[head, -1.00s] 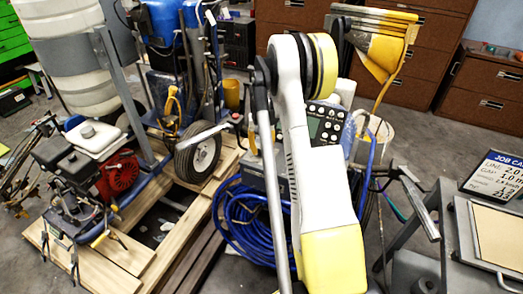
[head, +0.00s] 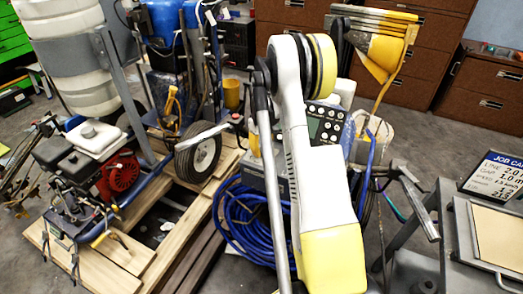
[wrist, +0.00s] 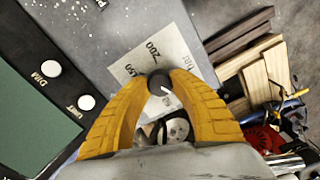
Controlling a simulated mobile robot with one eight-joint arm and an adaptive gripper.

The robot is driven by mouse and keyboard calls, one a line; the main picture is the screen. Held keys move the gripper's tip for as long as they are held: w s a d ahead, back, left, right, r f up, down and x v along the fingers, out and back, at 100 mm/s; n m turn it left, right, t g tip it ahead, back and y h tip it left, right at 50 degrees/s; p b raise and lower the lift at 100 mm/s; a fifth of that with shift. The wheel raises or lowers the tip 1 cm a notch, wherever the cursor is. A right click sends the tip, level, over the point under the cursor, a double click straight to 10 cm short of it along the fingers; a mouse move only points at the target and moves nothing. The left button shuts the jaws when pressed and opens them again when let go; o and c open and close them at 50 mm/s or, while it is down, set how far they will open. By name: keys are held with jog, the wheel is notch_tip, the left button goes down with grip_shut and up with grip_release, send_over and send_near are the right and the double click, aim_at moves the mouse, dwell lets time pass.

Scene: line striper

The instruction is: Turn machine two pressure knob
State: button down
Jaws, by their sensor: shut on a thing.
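In the wrist view my gripper (wrist: 160,76) has its two yellow fingers closed on either side of a small dark round knob (wrist: 159,86) with a white pointer mark. The knob sits in front of a pale dial plate (wrist: 149,57) printed with 150 and 200. The plate is on a grey machine housing (wrist: 105,30). In the head view my white and yellow arm covers the gripper and the knob. A dark control panel with buttons (head: 325,125) shows just right of the arm.
A coil of blue hose (head: 240,225) lies left of my arm. A pallet (head: 130,255) carries a small red engine (head: 120,175) at the left. A metal stand with a tan-topped tray (head: 498,240) and a job card board (head: 495,178) are at the right. Brown cabinets (head: 430,60) stand behind.

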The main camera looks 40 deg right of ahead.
aim_at(261, 150)
jog(key=shift+n, duration=2.1)
jog(key=c, duration=1.1)
grip_release()
jog(key=shift+o, duration=0.2)
notch_tip(261, 150, up, 12)
